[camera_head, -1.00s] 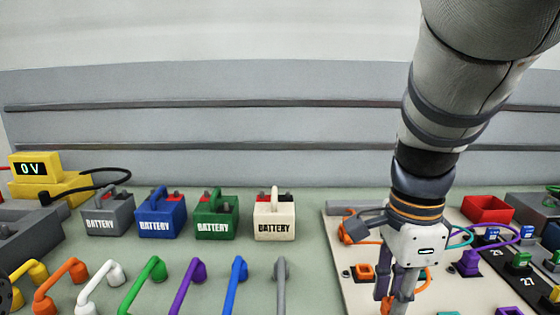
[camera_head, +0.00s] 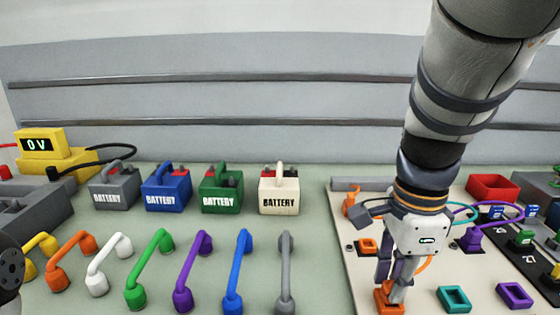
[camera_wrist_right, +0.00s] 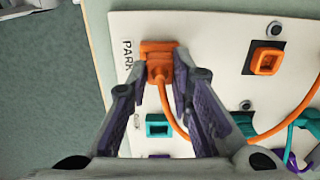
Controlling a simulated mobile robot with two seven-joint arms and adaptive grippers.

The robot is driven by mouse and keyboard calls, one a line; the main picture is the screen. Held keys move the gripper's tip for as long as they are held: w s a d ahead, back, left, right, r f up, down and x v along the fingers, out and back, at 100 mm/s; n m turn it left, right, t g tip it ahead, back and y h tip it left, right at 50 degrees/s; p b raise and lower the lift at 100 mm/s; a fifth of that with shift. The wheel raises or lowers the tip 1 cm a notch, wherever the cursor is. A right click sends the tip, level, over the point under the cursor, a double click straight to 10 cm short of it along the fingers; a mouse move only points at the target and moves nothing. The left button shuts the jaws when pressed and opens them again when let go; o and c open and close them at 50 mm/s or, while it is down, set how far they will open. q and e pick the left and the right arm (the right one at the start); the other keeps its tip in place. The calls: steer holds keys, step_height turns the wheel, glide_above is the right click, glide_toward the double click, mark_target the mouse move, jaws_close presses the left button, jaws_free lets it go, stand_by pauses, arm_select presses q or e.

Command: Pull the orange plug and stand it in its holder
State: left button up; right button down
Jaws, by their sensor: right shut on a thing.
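The orange plug (camera_wrist_right: 158,70) is between the fingertips of my right gripper (camera_wrist_right: 160,88), which is shut on it. An orange cable leaves the plug. The plug is at the orange holder (camera_wrist_right: 146,48) beside the word PARK; how deep it sits in there I cannot tell. In the head view my right gripper (camera_head: 392,285) points down at the holder (camera_head: 386,305), at the board's front edge. The orange socket (camera_head: 367,245) farther back on the board is empty; it also shows in the right wrist view (camera_wrist_right: 267,60).
Empty teal (camera_head: 455,297) and purple (camera_head: 515,295) holders are right of my gripper. A purple plug (camera_head: 471,240) stands behind them. A red bin (camera_head: 492,187) is at the back. Several batteries and coloured handles fill the green table to the left.

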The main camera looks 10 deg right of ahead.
steer(key=c, duration=1.3)
jaws_free()
steer(key=shift+c, duration=0.2)
steer(key=shift+o, duration=0.5)
steer(key=o, duration=0.4)
